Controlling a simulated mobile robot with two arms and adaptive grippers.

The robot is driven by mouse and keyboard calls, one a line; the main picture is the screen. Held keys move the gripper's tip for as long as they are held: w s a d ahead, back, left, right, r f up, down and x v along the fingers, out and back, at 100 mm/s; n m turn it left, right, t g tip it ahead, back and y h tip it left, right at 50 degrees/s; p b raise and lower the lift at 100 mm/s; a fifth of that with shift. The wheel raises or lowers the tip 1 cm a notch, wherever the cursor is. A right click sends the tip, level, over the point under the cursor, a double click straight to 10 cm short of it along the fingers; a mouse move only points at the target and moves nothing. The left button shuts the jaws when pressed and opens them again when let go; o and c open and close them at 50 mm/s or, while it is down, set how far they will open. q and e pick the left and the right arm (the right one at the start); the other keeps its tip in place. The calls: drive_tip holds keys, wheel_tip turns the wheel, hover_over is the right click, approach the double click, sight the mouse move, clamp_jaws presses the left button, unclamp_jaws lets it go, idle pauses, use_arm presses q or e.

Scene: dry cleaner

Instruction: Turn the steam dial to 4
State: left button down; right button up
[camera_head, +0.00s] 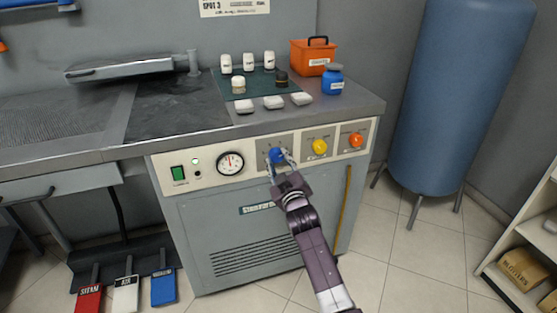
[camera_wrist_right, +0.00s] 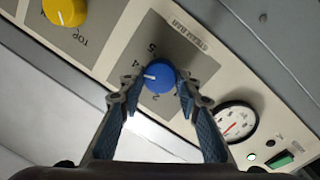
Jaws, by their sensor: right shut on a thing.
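The blue steam dial (camera_head: 276,155) sits on a grey plate on the front panel of the steam unit. It also shows in the right wrist view (camera_wrist_right: 162,73), with a white pointer mark toward the left of that picture. Small numbers ring it; I read 5, 4 and 2, but which number the mark meets is not clear. My right gripper (camera_head: 280,164) is shut on the dial, with one finger on each side of it in the right wrist view (camera_wrist_right: 158,88). My left gripper is not in view.
A yellow dial (camera_head: 320,147) and an orange dial (camera_head: 356,140) sit right of the blue one. A pressure gauge (camera_head: 230,163) and a green switch (camera_head: 178,173) are to its left. A blue tank (camera_head: 455,95) stands at the right. Bottles and an orange box (camera_head: 312,55) stand on the worktop.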

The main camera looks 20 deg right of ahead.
drive_tip(key=shift+f, duration=0.15)
drive_tip(key=o, duration=1.2)
drive_tip(key=shift+c, duration=0.2)
drive_tip(key=shift+s, duration=0.15)
drive_tip(key=s, duration=1.1)
drive_tip(key=shift+s+a+r, duration=0.2)
drive_tip(key=shift+s+a, duration=0.2)
drive_tip(key=shift+a, duration=0.05)
